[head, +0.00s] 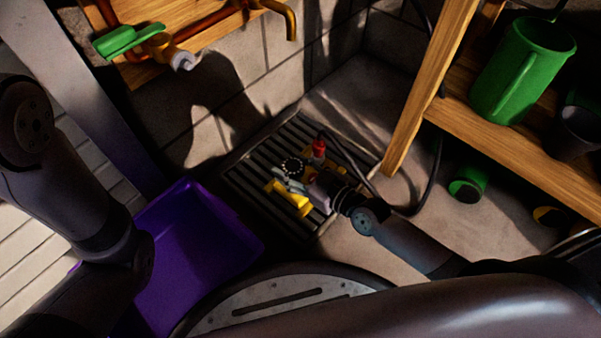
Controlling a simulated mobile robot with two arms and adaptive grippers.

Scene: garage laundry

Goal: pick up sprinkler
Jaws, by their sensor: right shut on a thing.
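The sprinkler (291,201) is a small yellow piece with a dark round part near it, over the slatted floor grate in the middle of the head view. My right gripper (300,187) reaches in from the lower right and is shut on the sprinkler. The fingers and part of the sprinkler overlap, so the exact grip is hard to see. I cannot tell whether the sprinkler touches the grate. My left arm shows at the left, but its gripper is not in view.
A purple tub (190,240) stands left of the grate (250,176). A red-topped item (319,148) and a dark hose (352,163) are close by the gripper.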

